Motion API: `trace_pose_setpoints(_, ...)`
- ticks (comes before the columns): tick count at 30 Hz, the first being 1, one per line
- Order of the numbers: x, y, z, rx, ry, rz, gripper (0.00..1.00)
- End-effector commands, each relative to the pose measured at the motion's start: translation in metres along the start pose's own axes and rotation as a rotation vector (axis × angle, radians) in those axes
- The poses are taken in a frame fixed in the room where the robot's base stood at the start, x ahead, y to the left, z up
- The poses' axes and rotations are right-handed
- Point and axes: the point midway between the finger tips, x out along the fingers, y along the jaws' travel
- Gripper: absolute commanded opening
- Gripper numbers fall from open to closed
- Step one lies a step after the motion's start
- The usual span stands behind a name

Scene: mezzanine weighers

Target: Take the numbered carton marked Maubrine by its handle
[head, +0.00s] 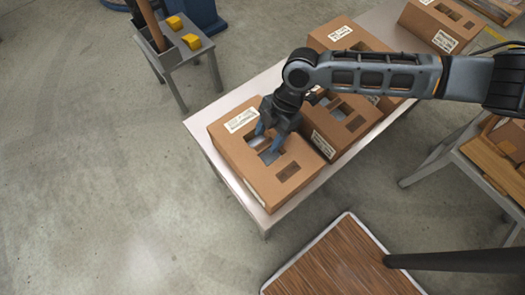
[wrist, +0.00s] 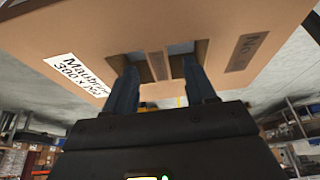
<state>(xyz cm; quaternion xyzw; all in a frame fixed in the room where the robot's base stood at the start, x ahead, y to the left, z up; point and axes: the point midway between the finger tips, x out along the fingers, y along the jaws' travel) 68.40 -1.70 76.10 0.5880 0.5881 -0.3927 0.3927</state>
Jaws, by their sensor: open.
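The carton marked Maubrine (head: 222,150) is brown and stands on the near end of the light table. In the wrist view the carton (wrist: 220,18) shows a white label (wrist: 76,76) reading "Maubrine" and a dark number patch (wrist: 247,52), partly legible. Its handle is the strip (wrist: 157,66) between two openings in its top. My gripper (head: 268,142) is over this carton. Its two fingers, also in the wrist view (wrist: 160,72), are open at the two openings, one on each side of the strip. How deep the tips reach is unclear.
Similar cartons stand close by on the table (head: 372,20), one right beside (head: 345,122), one behind (head: 345,32) and one at the far end (head: 440,22). A small grey stand (head: 188,58) is at upper left. A wood-topped surface (head: 340,265) is in front. The left floor is clear.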

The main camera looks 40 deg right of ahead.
Motion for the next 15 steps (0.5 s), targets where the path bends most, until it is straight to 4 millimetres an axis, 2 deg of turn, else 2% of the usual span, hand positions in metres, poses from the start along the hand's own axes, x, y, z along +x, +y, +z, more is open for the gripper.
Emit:
trace_pose_setpoints(7, 0.033, 0.001, -0.004, 0.000, 0.000, -0.002, 0.55)
trace_pose_setpoints(15, 0.038, 0.001, -0.003, 0.000, 0.000, 0.000, 0.55)
